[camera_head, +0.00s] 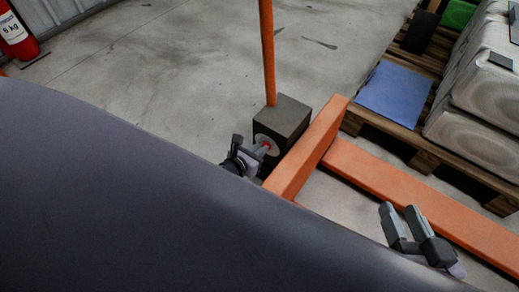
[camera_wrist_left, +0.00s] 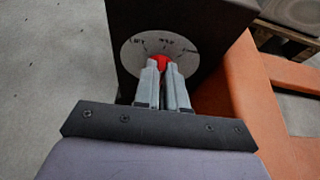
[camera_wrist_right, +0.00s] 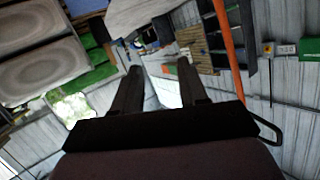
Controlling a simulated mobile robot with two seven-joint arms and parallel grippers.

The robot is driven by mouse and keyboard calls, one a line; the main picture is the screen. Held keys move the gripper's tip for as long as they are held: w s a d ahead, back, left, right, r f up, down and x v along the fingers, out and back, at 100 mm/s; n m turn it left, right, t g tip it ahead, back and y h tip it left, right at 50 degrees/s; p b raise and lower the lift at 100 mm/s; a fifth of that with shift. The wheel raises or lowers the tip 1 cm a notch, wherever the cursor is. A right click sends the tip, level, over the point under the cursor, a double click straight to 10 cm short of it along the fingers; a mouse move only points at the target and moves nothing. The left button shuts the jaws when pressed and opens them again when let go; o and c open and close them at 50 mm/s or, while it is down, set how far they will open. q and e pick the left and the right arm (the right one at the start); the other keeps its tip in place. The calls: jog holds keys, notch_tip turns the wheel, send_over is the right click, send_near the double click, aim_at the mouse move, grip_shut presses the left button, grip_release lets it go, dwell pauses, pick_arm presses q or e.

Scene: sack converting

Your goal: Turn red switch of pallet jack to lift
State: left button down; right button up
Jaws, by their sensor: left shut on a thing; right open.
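The pallet jack has orange forks (camera_head: 400,183), an orange handle pole (camera_head: 268,50) and a dark control box (camera_head: 284,117) at the pole's foot. A white round dial with dark markings (camera_wrist_left: 140,44) is on the box's face. The red switch (camera_wrist_left: 162,62) sits at the dial's centre. My left gripper (camera_head: 262,150) is at the dial, its fingers (camera_wrist_left: 164,68) shut on the red switch and hiding much of it. The dial's lettering is too small to read surely. My right gripper (camera_head: 399,213) is open and empty, above the floor near the orange fork.
A wooden pallet (camera_head: 425,150) stands at the right with pale sacks (camera_head: 485,95) and a blue sheet (camera_head: 394,93) on it. A red fire extinguisher (camera_head: 15,35) is at the upper left. The concrete floor (camera_head: 150,90) left of the jack is clear.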

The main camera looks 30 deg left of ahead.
pick_arm(q)
jog(key=shift+a, duration=0.1)
jog(key=shift+a+f+n+h+b, duration=0.1)
jog(key=shift+a+n+h+b, duration=0.1)
jog(key=shift+n+h+b, duration=0.65)
jog(key=shift+a+f+n+h+b, duration=0.2)
jog(key=shift+n+h, duration=0.4)
jog(key=shift+n, duration=0.6)
jog(key=shift+a+f+n+h+b, duration=0.1)
jog(key=shift+a+n+h+b, duration=0.15)
jog(key=shift+n+h+b, duration=0.65)
pick_arm(e)
jog(key=shift+s+d+r+n+t+h+p, duration=0.15)
jog(key=shift+d+n+t+h, duration=0.1)
jog(key=shift+d+t, duration=0.2)
jog(key=shift+s+d+r+n+t+h+p, duration=0.15)
jog(key=shift+d+n+t, duration=0.1)
jog(key=shift+d+t, duration=0.2)
jog(key=shift+f, duration=0.1)
pick_arm(q)
jog(key=c, duration=1.2)
grip_release()
jog(key=shift+r, duration=0.1)
pick_arm(e)
jog(key=shift+f, duration=0.1)
